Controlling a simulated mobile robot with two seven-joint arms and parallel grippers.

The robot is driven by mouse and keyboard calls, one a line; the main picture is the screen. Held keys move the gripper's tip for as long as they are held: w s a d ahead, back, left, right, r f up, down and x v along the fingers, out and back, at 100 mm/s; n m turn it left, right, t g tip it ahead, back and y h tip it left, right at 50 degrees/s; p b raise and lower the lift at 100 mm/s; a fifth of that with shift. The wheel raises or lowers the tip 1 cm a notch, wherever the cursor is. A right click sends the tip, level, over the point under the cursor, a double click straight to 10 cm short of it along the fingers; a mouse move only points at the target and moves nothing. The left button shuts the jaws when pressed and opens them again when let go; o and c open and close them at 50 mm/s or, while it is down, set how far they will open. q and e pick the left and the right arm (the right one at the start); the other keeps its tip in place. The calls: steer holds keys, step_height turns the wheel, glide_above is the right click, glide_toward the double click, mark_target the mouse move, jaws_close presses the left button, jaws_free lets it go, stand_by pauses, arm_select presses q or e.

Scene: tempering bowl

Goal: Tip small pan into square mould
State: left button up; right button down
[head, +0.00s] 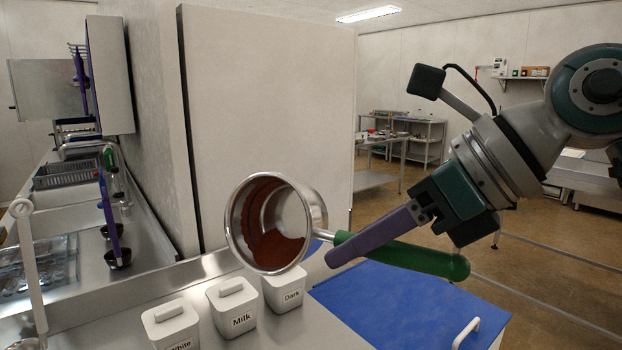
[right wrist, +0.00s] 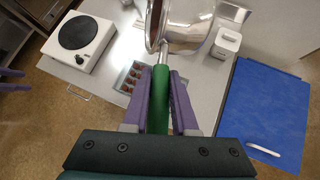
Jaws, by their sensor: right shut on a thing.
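The small steel pan (head: 276,222) has brown chocolate inside and is tipped on its side in the air, its mouth facing me and to the left. My right gripper (head: 340,252) is shut on its green handle (head: 410,257); in the right wrist view the purple fingers flank the handle (right wrist: 159,100). In that view a small tray with brown squares (right wrist: 129,80), perhaps the square mould, lies on the counter just left of the handle, partly hidden by the finger. Purple pieces (right wrist: 11,72) at the left edge may be my left gripper, mostly out of frame.
White tubs marked White (head: 172,325), Milk (head: 235,308) and Dark (head: 286,290) stand below the pan. A white hotplate (right wrist: 80,40) stands at the left in the right wrist view.

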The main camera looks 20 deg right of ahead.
steer(key=s+a+f+h+b, duration=0.1)
steer(key=a+f, duration=0.1)
steer(key=f, duration=1)
steer(key=a+f+t+b, duration=0.1)
steer(key=f+b, duration=0.1)
steer(key=f, duration=1.1)
steer(key=shift+s+a+t+h, duration=0.3)
steer(key=shift+s+a+h, duration=0.1)
